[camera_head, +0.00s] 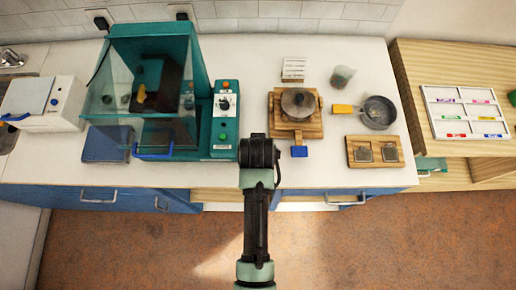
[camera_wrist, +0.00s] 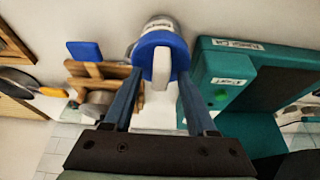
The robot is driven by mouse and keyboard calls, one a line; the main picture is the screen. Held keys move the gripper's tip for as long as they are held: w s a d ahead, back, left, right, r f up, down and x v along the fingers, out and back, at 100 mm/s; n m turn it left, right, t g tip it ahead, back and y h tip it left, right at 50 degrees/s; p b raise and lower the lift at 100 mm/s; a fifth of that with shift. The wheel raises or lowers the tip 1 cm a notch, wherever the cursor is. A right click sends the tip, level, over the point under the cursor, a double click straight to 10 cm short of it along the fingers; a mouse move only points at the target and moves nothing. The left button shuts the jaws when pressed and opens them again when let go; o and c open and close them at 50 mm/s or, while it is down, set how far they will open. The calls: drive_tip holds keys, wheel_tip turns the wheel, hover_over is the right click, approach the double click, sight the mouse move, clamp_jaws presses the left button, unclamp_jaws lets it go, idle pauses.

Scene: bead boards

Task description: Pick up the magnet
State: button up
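A blue-rimmed, pale cylindrical object (camera_wrist: 160,38) with a white upright piece, likely the magnet, is in the wrist view, top centre. A label with small text shows on its far side. My gripper (camera_wrist: 159,76) points at it, fingers spread wide, one on each side near its blue rim. I cannot tell whether the fingertips touch it. In the head view my gripper (camera_head: 258,150) is over the counter, just right of the teal machine, and the arm hides this object.
The teal machine (camera_head: 225,140) stands close on the left of my gripper. A wooden board (camera_head: 310,128) with a round metal pot (camera_head: 298,104) and blue tab is close on the right. A yellow-handled pan (camera_head: 378,112) and a two-slot wooden tray (camera_head: 356,160) lie farther right.

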clamp_jaws()
idle(0.3)
